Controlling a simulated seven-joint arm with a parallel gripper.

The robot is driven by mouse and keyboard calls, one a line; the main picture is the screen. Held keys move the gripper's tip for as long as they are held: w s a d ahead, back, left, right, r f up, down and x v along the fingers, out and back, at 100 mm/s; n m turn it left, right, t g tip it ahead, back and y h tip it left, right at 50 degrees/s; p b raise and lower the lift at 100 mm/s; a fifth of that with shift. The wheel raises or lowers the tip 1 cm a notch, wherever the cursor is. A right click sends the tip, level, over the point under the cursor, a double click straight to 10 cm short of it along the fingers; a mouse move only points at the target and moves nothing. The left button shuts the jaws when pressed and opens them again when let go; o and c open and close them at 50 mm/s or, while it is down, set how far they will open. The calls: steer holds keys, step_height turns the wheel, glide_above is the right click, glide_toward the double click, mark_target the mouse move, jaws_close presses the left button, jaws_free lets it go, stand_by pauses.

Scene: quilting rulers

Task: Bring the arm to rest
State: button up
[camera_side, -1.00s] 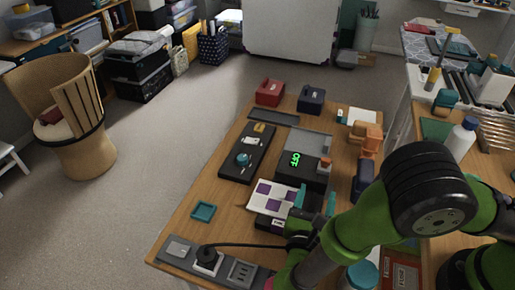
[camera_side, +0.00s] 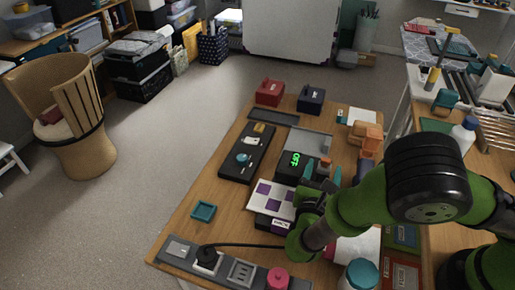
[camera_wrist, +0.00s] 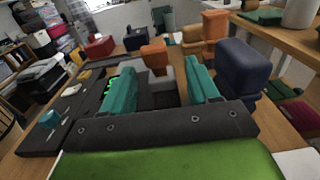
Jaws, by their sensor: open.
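My gripper (camera_side: 322,173) has two teal fingers and hangs over the right-middle of the wooden table, in front of a dark device with a glowing green "OFF" display (camera_side: 295,159). The fingers are spread apart with nothing between them, which also shows in the wrist view, where my gripper (camera_wrist: 160,86) points across the table. In the wrist view the display is mostly hidden behind the left finger. My green and black arm reaches in from the right and hides part of the table's near right side.
A white sheet with purple squares (camera_side: 272,197) lies left of my gripper. A dark blue object (camera_wrist: 243,70) and an orange object (camera_wrist: 205,32) stand close on the right. Red (camera_side: 270,92) and dark blue (camera_side: 311,98) boxes stand at the back.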

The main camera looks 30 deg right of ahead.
steer(key=w+d+r+m+g, duration=0.2)
steer(key=d+r+m+g, duration=0.2)
steer(key=d+r+m, duration=0.15)
steer(key=s+d+r+m+g+y, duration=0.45)
steer(key=s+d+m+g, duration=0.3)
steer(key=m, duration=0.25)
steer(key=s+a+r+m+t+y, duration=0.3)
steer(key=s+r+m+t+y, duration=0.3)
steer(key=m, duration=0.9)
step_height(320, 180, up, 5)
steer(key=s+y, duration=0.3)
steer(key=y, duration=0.1)
steer(key=shift+c, duration=0.4)
